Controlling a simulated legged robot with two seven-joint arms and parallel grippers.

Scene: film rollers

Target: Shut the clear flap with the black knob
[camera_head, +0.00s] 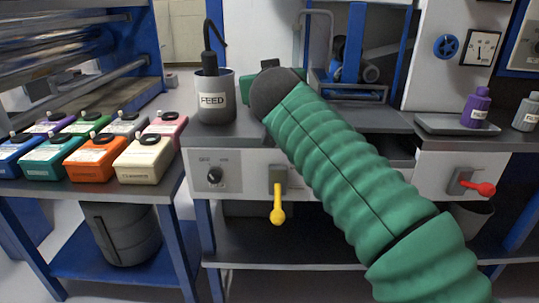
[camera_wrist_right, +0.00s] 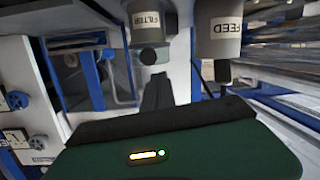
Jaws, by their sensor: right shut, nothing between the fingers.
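I cannot make out the clear flap in either view; the blue-framed machine (camera_head: 352,75) at the back is partly covered by my right arm. In the right wrist view, a dark round shape (camera_wrist_right: 148,57) lies at the end of the FILTER container (camera_wrist_right: 152,25), just beyond my right gripper's fingertips (camera_wrist_right: 157,80). I cannot tell whether it is the black knob. The right gripper is shut and empty. In the head view, its green body (camera_head: 230,83) shows beside the FEED container, and its fingers are hidden behind the wrist. My left gripper is not in view.
The FEED container (camera_head: 212,104) with a black hose stands left of my wrist. Several coloured bottles (camera_head: 92,157) fill the left table. A yellow lever (camera_head: 278,205) and a red lever (camera_head: 478,187) stick out in front. A purple bottle (camera_head: 476,108) stands on a tray at right.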

